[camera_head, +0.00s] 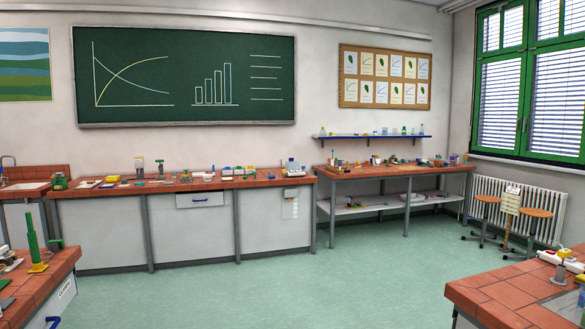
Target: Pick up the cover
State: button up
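I cannot make out which thing is the cover. Many small items stand on the long tiled bench (160,188) along the back wall, and they are too small to tell apart. More small items lie on the tiled bench to its right (345,172). My gripper is not in view.
A tiled bench corner (62,262) with a green cylinder on a yellow base (33,243) is at the near left. Another tiled bench (500,293) is at the near right. Stools (535,212) stand by the radiator. The green floor (330,275) between the benches is clear.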

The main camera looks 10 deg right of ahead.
aim_at(291, 165)
jog(key=z, duration=0.2)
jog(key=i, duration=1.25)
jog(key=z, duration=0.4)
jog(key=i, duration=3.55)
jog(key=u, duration=0.4)
jog(key=i, duration=0.8)
jog(key=u, duration=0.4)
jog(key=i, duration=0.8)
jog(key=u, duration=0.2)
